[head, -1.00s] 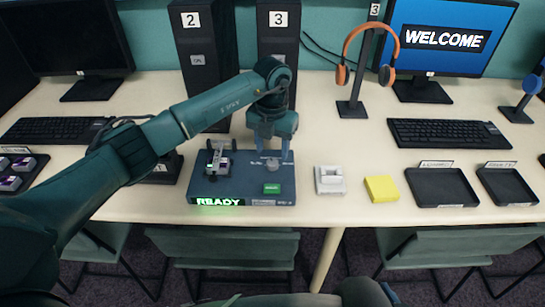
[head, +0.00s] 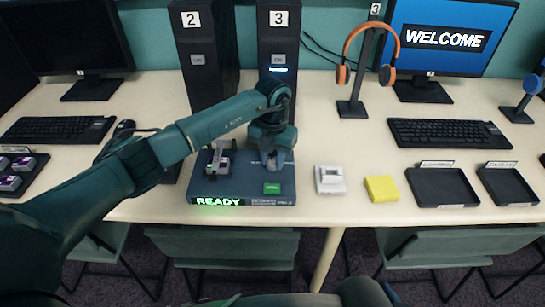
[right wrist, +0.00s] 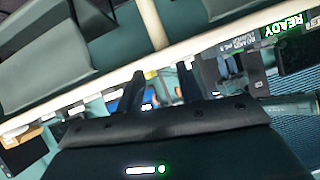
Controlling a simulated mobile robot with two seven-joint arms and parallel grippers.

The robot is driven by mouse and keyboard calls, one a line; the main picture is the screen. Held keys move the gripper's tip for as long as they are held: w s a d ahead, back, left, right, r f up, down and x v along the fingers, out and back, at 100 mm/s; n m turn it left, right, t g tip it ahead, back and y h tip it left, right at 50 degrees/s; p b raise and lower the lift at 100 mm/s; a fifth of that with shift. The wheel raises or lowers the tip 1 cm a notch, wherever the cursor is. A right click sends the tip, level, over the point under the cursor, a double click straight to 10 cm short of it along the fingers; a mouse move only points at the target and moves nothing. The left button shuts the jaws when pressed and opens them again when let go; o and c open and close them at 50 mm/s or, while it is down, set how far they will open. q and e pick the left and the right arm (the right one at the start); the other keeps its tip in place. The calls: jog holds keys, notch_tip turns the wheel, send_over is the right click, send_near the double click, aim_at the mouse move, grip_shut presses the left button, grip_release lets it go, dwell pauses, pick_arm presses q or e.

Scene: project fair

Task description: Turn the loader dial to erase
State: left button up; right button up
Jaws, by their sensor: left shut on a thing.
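The loader (head: 232,190) is a dark blue box near the front edge of the table, with a glowing green READY display (head: 219,202) and a green button (head: 272,188). A small grey device (head: 219,158) sits on its left part. My left gripper (head: 272,165) is over the loader's right rear, pointing down, shut on the dial. The gripper hides most of the dial and its markings, so its setting cannot be read. In the right wrist view, my right gripper (right wrist: 160,82) has its two dark fingers apart with nothing between them, away from the loader.
A white-and-grey block (head: 329,180) and a yellow pad (head: 381,189) lie right of the loader. Two black trays (head: 443,187) are further right. Two dark towers (head: 204,65) stand behind, beside a headphone stand (head: 352,108).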

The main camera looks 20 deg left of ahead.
pick_arm(q)
jog(key=c, duration=0.3)
